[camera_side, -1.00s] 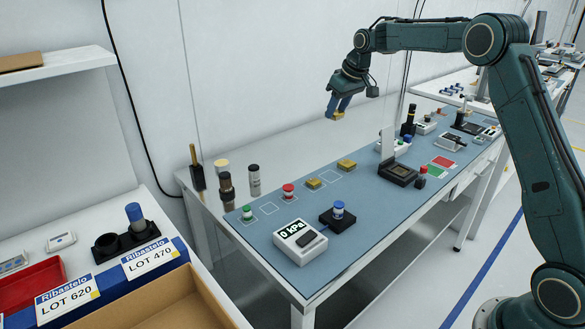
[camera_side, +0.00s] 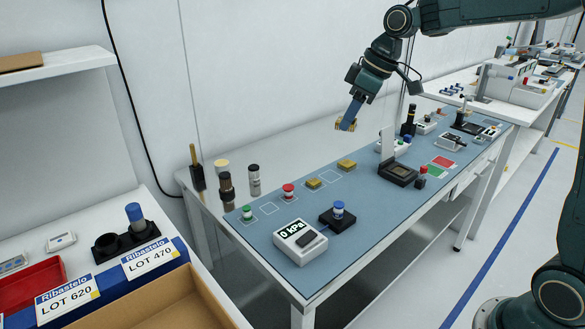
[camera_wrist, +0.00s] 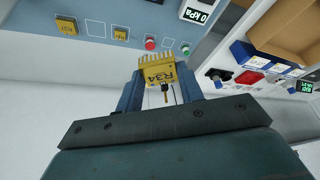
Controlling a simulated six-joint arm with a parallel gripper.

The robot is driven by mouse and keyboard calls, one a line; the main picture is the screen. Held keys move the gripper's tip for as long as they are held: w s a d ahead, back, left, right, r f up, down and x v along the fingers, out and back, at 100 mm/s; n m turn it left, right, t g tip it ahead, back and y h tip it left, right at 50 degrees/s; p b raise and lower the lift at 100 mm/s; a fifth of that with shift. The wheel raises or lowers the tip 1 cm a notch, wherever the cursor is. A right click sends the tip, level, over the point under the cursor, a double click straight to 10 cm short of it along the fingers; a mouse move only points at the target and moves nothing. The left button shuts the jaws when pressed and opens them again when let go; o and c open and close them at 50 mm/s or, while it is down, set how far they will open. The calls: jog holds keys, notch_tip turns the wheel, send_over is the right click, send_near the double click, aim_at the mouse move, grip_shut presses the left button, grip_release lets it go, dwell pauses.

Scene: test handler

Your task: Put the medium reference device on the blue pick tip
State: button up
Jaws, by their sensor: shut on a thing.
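My gripper (camera_side: 349,118) is shut on a gold, pin-edged device (camera_side: 345,126) and holds it in the air above the back of the blue mat. In the wrist view the held device (camera_wrist: 157,73) reads "R34" and sits between the fingers. Two other gold devices, one nearer (camera_side: 314,183) and one farther (camera_side: 347,165), lie on the mat. I cannot tell by sight which size is held. The blue pick tip (camera_side: 338,207) stands upright on a black block (camera_side: 345,219), well below and in front of my gripper. It does not show in the wrist view.
A gauge reading "0 kPa" (camera_side: 300,243) sits beside the black block. A raised plate (camera_side: 388,145) stands right of the gold devices. Outlined squares between them are empty.

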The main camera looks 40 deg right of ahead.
aim_at(336, 203)
jog(key=shift+s+a, duration=0.2)
jog(key=shift+s, duration=0.15)
notch_tip(336, 203, down, 20)
jog(key=shift+r, duration=0.1)
dwell(0.9)
jog(key=shift+f, duration=0.2)
jog(key=o, duration=1)
jog(key=shift+r, duration=0.15)
jog(key=shift+v, duration=6.05)
